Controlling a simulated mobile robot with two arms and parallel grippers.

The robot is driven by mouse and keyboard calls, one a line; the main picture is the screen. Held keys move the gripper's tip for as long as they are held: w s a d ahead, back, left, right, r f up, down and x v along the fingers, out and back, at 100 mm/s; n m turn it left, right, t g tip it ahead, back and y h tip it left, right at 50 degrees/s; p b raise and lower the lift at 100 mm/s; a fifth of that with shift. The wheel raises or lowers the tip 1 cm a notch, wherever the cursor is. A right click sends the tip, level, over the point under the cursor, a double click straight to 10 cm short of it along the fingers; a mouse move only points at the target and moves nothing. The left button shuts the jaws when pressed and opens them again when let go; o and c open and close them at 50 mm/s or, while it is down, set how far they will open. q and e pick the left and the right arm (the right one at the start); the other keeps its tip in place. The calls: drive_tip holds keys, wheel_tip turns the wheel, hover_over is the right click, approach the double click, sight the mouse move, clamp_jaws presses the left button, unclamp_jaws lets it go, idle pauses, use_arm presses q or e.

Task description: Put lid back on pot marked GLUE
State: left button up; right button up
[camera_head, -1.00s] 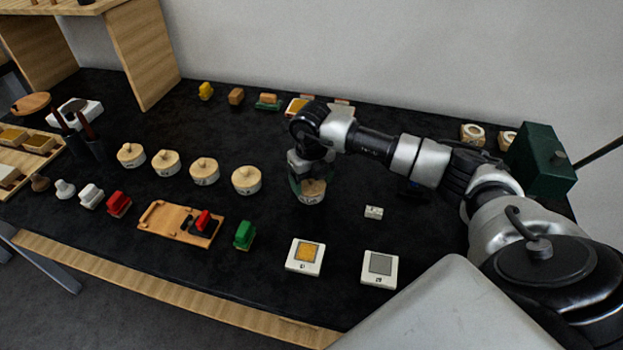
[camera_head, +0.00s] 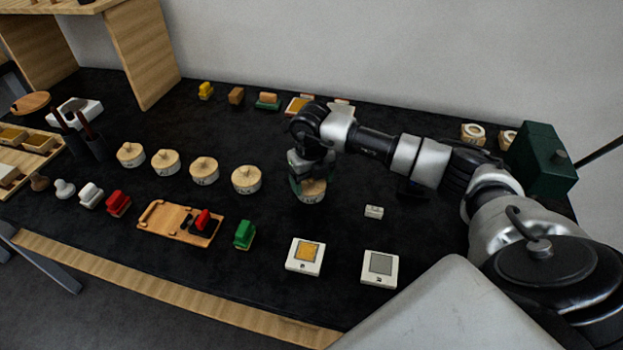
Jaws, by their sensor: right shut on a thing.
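A row of round, pale pots with wooden lids and small knobs stands across the middle of the table. The rightmost pot (camera_head: 312,196) is under my right gripper (camera_head: 309,180). My right gripper points down and is shut on what looks like this pot's wooden lid; the fingers hide the knob. The lid is at the pot's top, but I cannot tell whether it is fully seated. The dark marking on the pot's front is too small to read. My left gripper is not in view.
More lidded pots (camera_head: 246,181) stand left of the gripped one. A small white block (camera_head: 374,212) lies to its right. In front are two white tiles (camera_head: 305,267), a green stamp (camera_head: 244,236) and a wooden tray (camera_head: 160,227). A dark green box (camera_head: 541,165) stands far right.

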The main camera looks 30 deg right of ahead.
idle(0.4)
drive_tip(key=o, duration=0.9)
drive_tip(key=shift+r+p, duration=2.35)
drive_tip(key=shift+r, duration=1.2)
clamp_jaws()
